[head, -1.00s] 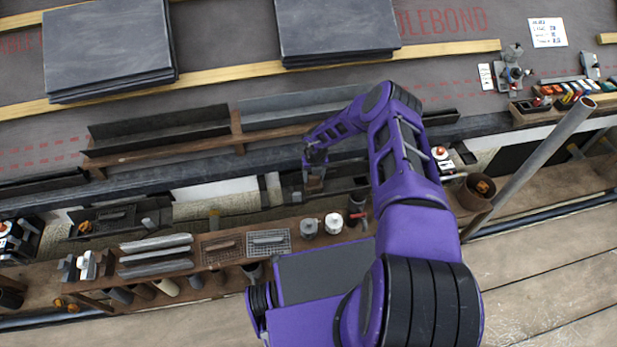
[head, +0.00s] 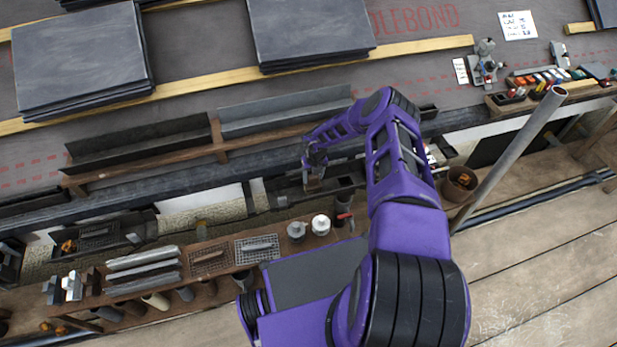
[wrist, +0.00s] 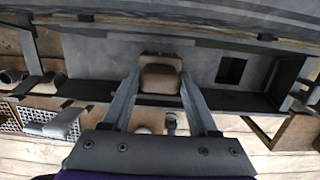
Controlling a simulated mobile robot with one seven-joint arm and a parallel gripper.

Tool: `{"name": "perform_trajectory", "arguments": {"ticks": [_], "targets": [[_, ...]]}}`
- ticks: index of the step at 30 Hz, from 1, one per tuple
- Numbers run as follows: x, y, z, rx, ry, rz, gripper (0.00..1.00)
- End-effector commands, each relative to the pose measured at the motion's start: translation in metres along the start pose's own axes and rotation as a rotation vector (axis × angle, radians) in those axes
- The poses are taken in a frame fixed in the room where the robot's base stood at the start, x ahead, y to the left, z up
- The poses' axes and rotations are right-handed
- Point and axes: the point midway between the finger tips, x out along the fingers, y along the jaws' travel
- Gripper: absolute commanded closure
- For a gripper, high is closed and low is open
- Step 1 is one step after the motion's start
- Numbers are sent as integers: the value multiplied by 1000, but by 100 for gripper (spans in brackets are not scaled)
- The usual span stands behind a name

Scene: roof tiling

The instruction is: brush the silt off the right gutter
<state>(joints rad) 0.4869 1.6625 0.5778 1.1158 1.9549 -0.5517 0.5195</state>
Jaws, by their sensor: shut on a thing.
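The right gutter (wrist: 205,68) is a dark trough with a grey floor and a dark square opening (wrist: 231,70) toward its right in the wrist view. In the head view the gutter (head: 285,198) lies partly behind my arm. My gripper (wrist: 160,82) is shut on a brown block-shaped brush (wrist: 161,76) and holds it over or in the gutter, left of the opening. Whether the bristles touch the floor is hidden. I cannot tell silt from the grey floor. The gripper (head: 313,184) also shows in the head view, above the gutter.
Another gutter (head: 130,232) with a grate lies at left. A pole (head: 510,157) slants at right. Slate stacks (head: 82,58) lie on the roof above.

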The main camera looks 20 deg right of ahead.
Motion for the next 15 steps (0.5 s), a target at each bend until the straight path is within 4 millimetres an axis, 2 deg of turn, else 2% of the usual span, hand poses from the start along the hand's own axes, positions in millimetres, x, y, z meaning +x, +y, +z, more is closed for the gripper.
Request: {"name": "perform_trajectory", "arguments": {"ticks": [3,15], "targets": [[2,-13,-2,3,3,-2,85],[3,-33,-4,3,7,-4,85]]}}
